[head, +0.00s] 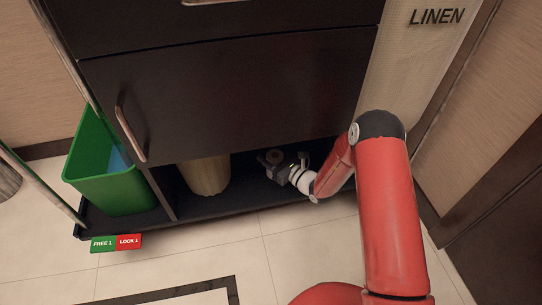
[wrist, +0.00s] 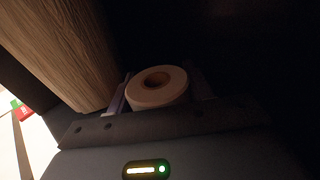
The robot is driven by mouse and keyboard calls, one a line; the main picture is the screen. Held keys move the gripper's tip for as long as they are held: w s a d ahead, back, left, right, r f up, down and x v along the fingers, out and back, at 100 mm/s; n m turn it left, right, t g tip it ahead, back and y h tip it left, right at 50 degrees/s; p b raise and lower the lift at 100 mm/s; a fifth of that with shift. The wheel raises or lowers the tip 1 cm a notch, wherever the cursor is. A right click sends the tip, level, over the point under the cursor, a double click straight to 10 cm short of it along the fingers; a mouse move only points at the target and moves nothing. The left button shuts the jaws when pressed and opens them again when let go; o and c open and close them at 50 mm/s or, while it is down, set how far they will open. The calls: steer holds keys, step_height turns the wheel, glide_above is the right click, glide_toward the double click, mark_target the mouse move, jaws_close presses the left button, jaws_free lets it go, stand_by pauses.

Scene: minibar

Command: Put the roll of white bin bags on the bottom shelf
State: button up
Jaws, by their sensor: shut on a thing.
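The roll of white bin bags (wrist: 146,98) is upright between the two fingers of my gripper (wrist: 158,88) in the wrist view, its brown core facing up. My gripper is shut on it. In the head view my gripper (head: 274,160) reaches in under the cabinet body, over the dark bottom shelf (head: 240,199), with the roll small and shaded at its tip. I cannot tell whether the roll's underside touches the shelf; my gripper hides it in the wrist view.
A tan, wood-patterned cylinder (head: 207,176) stands on the bottom shelf left of my gripper; it is close by in the wrist view (wrist: 65,50). A green bin (head: 108,170) stands further left. The cabinet door (head: 230,95) hangs low above my gripper.

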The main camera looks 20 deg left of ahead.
steer(key=shift+f, duration=0.2)
steer(key=o, duration=1.1)
steer(key=shift+r, duration=0.2)
steer(key=shift+d, duration=0.15)
steer(key=p+v, duration=0.1)
steer(key=v, duration=0.6)
steer(key=shift+s, duration=0.15)
